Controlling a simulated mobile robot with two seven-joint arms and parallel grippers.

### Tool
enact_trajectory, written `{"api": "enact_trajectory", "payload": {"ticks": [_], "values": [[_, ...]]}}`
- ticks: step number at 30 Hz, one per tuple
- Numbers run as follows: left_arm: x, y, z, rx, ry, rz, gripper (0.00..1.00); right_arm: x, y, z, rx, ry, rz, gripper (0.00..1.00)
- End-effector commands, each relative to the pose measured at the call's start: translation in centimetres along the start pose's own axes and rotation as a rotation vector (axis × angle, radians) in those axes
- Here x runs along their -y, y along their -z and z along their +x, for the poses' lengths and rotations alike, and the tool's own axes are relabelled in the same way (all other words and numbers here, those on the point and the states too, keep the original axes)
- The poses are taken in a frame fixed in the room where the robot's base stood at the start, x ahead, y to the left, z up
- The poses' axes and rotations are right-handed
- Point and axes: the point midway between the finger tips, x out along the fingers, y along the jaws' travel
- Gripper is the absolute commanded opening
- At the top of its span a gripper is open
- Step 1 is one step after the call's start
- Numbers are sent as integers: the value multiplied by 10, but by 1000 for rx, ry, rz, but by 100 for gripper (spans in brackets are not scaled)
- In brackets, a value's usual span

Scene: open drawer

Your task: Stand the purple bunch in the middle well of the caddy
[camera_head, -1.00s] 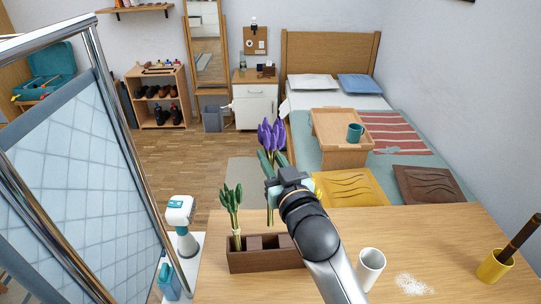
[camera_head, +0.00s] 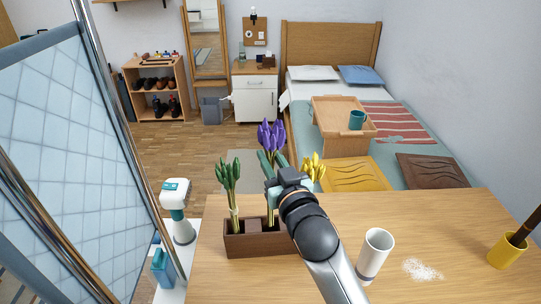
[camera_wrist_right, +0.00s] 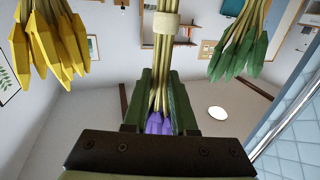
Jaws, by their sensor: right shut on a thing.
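The purple bunch (camera_head: 271,138) is upright in my right gripper (camera_head: 284,184), its flowers above the fingers. In the right wrist view its banded stems (camera_wrist_right: 166,60) run between the two fingers (camera_wrist_right: 160,108), with purple tips (camera_wrist_right: 158,124) low between them. The brown caddy (camera_head: 252,246) stands on the table, partly covered by my arm. The purple stems' lower ends line up with the caddy's middle; whether they are inside the well cannot be told. My left gripper is not in view.
A green bunch (camera_head: 229,178) stands in the caddy's left well. A yellow bunch (camera_head: 314,166) shows just right of my gripper, its lower part hidden. A white cup (camera_head: 374,252), white grains (camera_head: 422,270) and a yellow pot (camera_head: 507,252) are on the table to the right.

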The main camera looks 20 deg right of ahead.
Motion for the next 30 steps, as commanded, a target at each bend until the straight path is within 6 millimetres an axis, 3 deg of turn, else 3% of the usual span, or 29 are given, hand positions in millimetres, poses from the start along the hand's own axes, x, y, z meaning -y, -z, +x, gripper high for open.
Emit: {"api": "enact_trajectory", "payload": {"ticks": [15,30], "values": [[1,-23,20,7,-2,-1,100,0,-44,0,1,0,0,0],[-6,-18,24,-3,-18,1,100,0,-54,0,0,-1,0,0]]}}
